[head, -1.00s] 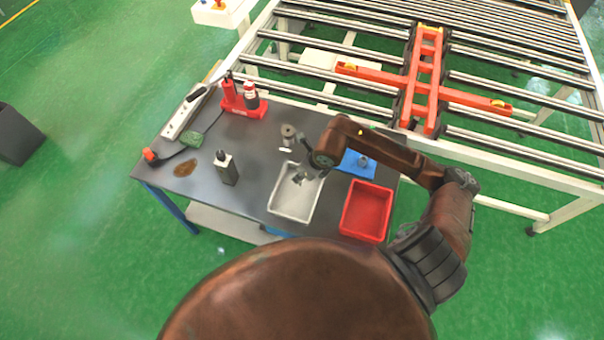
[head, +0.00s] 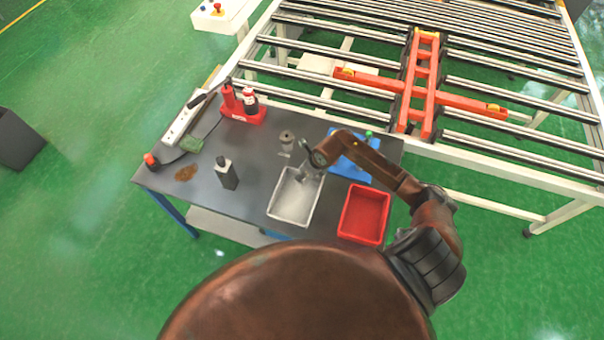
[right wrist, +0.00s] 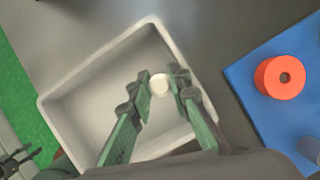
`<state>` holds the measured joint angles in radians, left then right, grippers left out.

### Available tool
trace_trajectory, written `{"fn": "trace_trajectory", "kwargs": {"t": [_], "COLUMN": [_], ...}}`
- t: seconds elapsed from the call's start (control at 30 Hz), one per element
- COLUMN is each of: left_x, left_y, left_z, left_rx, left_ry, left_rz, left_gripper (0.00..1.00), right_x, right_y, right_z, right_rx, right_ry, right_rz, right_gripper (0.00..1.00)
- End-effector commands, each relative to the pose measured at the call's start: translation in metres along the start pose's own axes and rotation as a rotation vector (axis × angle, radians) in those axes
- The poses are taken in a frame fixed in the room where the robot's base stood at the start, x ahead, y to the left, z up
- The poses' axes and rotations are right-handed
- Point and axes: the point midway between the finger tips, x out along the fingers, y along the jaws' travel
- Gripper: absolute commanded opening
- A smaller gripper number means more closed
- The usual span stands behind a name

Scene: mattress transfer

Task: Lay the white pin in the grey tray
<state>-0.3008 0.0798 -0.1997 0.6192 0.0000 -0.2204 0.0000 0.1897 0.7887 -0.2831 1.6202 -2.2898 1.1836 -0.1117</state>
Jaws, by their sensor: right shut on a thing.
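The grey tray (head: 274,211) is a pale, open rectangular bin on the dark table; its rim (right wrist: 76,80) also shows in the right wrist view. My right gripper (head: 303,178) is over the far part of the tray. In the right wrist view, the fingers of my right gripper (right wrist: 161,92) are closed around the white pin (right wrist: 160,84), of which a round white end shows. The pin is over the inside of the tray; I cannot tell whether it touches the floor.
A red bin (head: 364,214) stands right of the tray. A blue mat (head: 345,168) lies behind it, with an orange ring (right wrist: 280,77) on it. A dark bottle (head: 227,174) stands left of the tray, and a silver object (head: 287,140) stands behind it.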

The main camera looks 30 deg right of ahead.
Motion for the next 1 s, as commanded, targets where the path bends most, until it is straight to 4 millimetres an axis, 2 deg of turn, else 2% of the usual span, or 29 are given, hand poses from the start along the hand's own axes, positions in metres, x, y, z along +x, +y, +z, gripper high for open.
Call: {"fn": "trace_trajectory", "kwargs": {"t": [0.23, 0.27, 0.5, 0.83, 1.0], "left_x": [0.003, 0.003, 0.002, 0.000, 0.004], "left_y": [0.000, 0.000, 0.000, 0.000, 0.001], "left_z": [-0.001, -0.001, -0.002, -0.002, -0.002], "left_rx": [0.000, 0.000, 0.001, 0.001, 0.001], "left_ry": [0.001, 0.001, 0.002, 0.003, 0.003], "left_rz": [0.000, 0.000, 0.000, 0.000, 0.001], "left_gripper": [0.40, 0.40, 0.40, 0.40, 0.40], "right_x": [0.002, 0.003, 0.002, -0.001, -0.022], "right_y": [0.000, 0.000, 0.000, 0.000, -0.001], "right_z": [-0.001, -0.001, -0.001, 0.000, -0.001], "right_rx": [0.000, 0.000, 0.000, 0.001, -0.002], "right_ry": [0.000, 0.000, 0.000, 0.000, 0.000], "right_rz": [0.000, 0.000, 0.000, 0.000, -0.003], "right_gripper": [0.00, 0.18, 0.34, 0.35, 0.35]}}
